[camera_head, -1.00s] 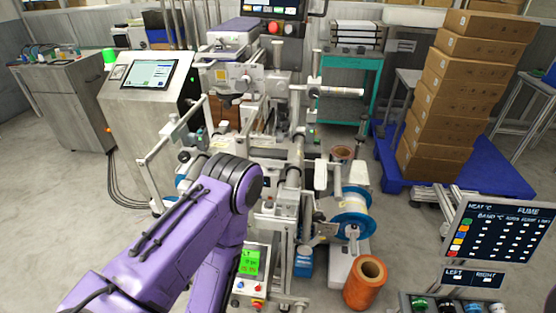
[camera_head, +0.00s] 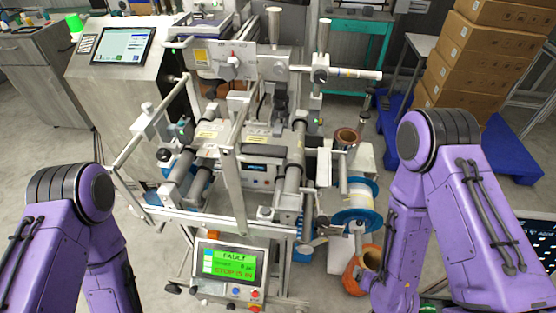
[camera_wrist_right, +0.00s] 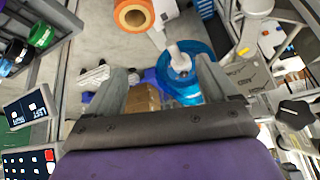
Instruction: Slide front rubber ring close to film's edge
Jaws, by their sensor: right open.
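The film machine (camera_head: 250,150) stands before me in the head view, with dark rollers (camera_head: 296,165) across its middle. A blue-flanged reel (camera_head: 357,204) with white material hangs at its right side. I cannot make out the front rubber ring or the film's edge for certain. In the right wrist view my right gripper (camera_wrist_right: 163,74) is open, its two fingers wide apart with nothing held between them. The blue reel (camera_wrist_right: 197,92) shows beyond the fingers there. My left arm is at the lower left of the head view; its gripper is outside the frame.
A control panel (camera_head: 228,264) reading FAULT is at the machine's front. An orange roll (camera_head: 362,270) is low at the right, partly hidden by my right arm; it also shows in the wrist view (camera_wrist_right: 130,18). Stacked boxes (camera_head: 478,50) stand back right.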

